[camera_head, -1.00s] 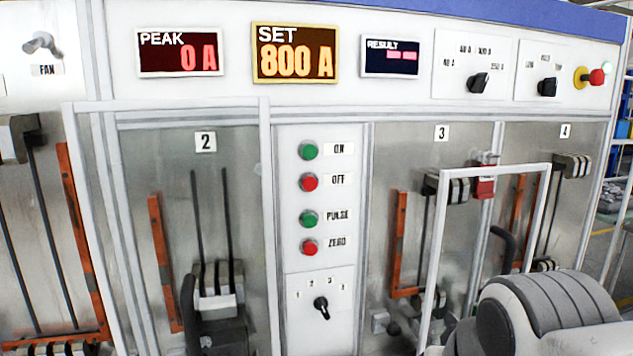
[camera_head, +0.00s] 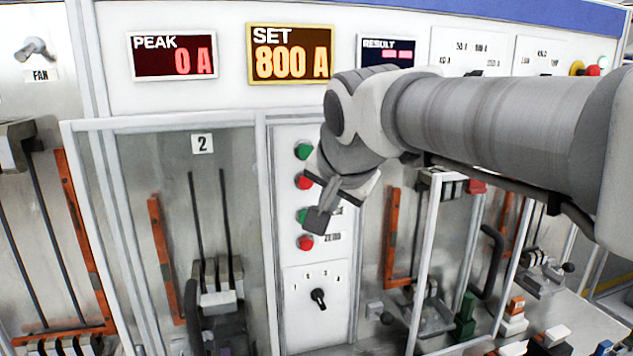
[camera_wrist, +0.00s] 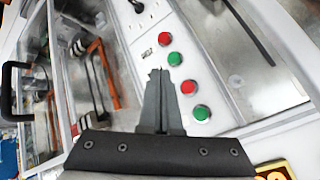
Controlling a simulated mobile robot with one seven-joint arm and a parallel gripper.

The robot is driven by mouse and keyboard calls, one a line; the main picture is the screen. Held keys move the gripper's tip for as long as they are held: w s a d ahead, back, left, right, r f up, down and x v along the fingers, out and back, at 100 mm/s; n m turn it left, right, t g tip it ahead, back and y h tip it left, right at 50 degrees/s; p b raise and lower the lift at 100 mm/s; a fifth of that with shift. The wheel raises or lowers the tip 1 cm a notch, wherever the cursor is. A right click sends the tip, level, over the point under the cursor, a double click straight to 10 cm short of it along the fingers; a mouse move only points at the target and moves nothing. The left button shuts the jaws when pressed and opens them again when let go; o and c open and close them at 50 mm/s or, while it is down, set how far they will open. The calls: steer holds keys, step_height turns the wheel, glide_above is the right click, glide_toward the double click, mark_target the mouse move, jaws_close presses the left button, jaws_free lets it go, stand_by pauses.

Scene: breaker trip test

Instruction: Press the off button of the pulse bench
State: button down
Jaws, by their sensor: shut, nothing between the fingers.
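The red OFF button (camera_head: 304,181) is second from the top in the button column of the pulse bench's front panel. My wrist hides its label. In the wrist view, which is turned over, the OFF button (camera_wrist: 188,87) shows just right of my fingers. My gripper (camera_head: 316,222) is shut and empty. It points down and left in front of the panel, over the edge of the green PULSE button (camera_head: 301,215). The fingertips (camera_wrist: 157,73) show left of the OFF and PULSE buttons. I cannot tell how far they are from the panel.
The green ON button (camera_head: 303,150) is above OFF, and the red ZERO button (camera_head: 305,242) is below PULSE. A black rotary selector (camera_head: 318,297) sits lower. The displays read PEAK 0 A (camera_head: 172,55) and SET 800 A (camera_head: 291,54). White frame posts stand beside the panel.

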mark_target(313, 184)
steer(key=shift+w+a+p, duration=0.4)
steer(key=shift+w+p, duration=0.15)
steer(key=shift+w, duration=0.85)
steer(key=shift+w+a+p, duration=0.35)
steer(key=shift+w+p, duration=0.15)
steer(key=shift+w, duration=0.95)
steer(key=shift+w+a+p, duration=0.4)
steer(key=shift+w+p, duration=0.15)
steer(key=shift+w, duration=0.85)
steer(key=shift+w+a, duration=0.1)
steer(key=shift+w, duration=0.3)
steer(key=shift+w+a, duration=0.15)
steer(key=shift+w, duration=0.3)
steer(key=shift+s, duration=0.1)
steer(key=shift+s+d+b, duration=0.25)
steer(key=shift+s+b, duration=0.2)
steer(key=shift+s, duration=0.3)
steer(key=shift+s, duration=0.1)
